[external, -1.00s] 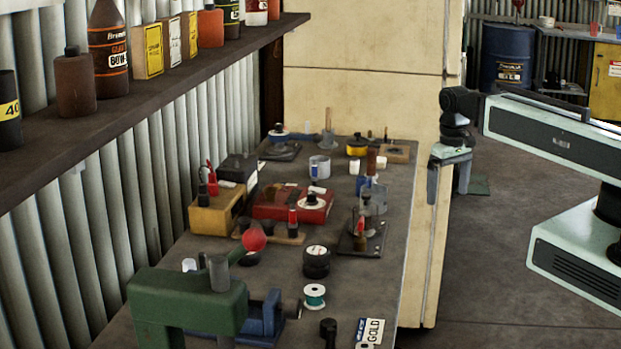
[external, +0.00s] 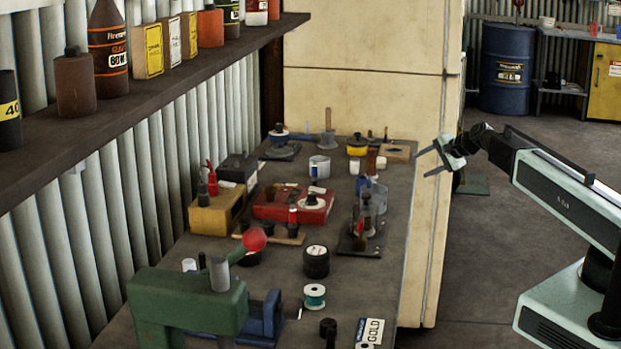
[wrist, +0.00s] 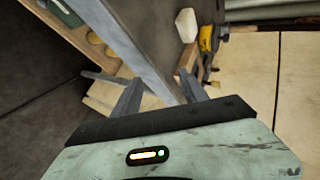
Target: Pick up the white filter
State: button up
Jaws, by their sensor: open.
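Two small white pieces, one (external: 354,166) and another (external: 381,163), stand on the far right part of the bench; I cannot tell which is the white filter. In the wrist view one white piece (wrist: 187,25) shows upright near the top, beside a yellow thing. My gripper (external: 428,160) is open and empty, just off the bench's right edge and pointing left toward it. Its two fingers (wrist: 160,82) are apart in the wrist view, with the white piece beyond them.
A wooden box (external: 397,152) sits at the bench's far right corner, close to my gripper. A yellow tin (external: 357,149) and a grey mug (external: 320,167) are near the white pieces. A cream cabinet (external: 365,95) stands behind the bench (external: 275,335).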

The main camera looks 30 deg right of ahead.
aim_at(345, 173)
jog(key=w+d+r+m+t+h+b, duration=0.1)
jog(key=w+d+r+m+t+b, duration=0.2)
jog(key=w+d+m, duration=0.6)
jog(key=a+r+m+y+p, duration=0.1)
jog(key=a, duration=0.3)
jog(key=w+a+r+m+y+p, duration=0.1)
jog(key=a+y, duration=0.1)
jog(key=a, duration=0.2)
jog(key=a+r+m+y+p, duration=0.1)
jog(key=a, duration=0.4)
jog(key=shift+w, duration=0.25)
jog(key=s+a+f+g+y, duration=0.1)
jog(key=a, duration=0.3)
jog(key=a+f+m+g+y, duration=0.1)
jog(key=a, duration=0.3)
jog(key=s+a+f+g+y, duration=0.1)
jog(key=a, duration=0.4)
jog(key=shift+s+f+g+y, duration=0.3)
jog(key=shift+s+y, duration=0.05)
jog(key=shift+y, duration=0.05)
jog(key=shift+b+x, duration=0.8)
jog(key=shift+x, duration=0.35)
jog(key=x, duration=0.1)
jog(key=b+x, duration=0.1)
jog(key=x, duration=0.1)
jog(key=b+x, duration=0.1)
jog(key=x, duration=0.1)
jog(key=shift+w+d+f, duration=0.1)
jog(key=shift+w+d, duration=0.05)
jog(key=shift+w, duration=0.3)
